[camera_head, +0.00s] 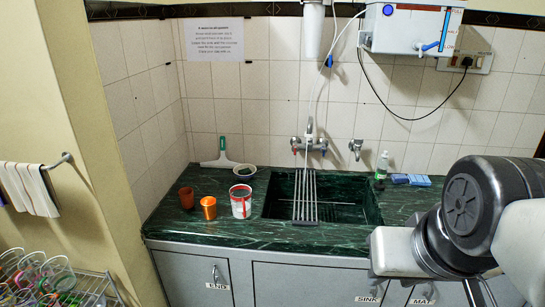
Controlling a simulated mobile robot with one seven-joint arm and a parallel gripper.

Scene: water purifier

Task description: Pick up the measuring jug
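A white container with red bands (241,203), which may be the measuring jug, stands upright on the green counter left of the sink. I cannot make out a handle or measuring marks on it. An orange cup (209,208) stands just to its left, and a brown-red cup (187,199) stands farther left. The links of my arm fill the lower right, well apart from these vessels. My gripper cannot be made out in this view.
The dark sink (345,213) has a rack of metal bars across it. A small bowl (244,171) and a squeegee (221,155) are behind the container. A dish rack (60,285) stands lower left.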

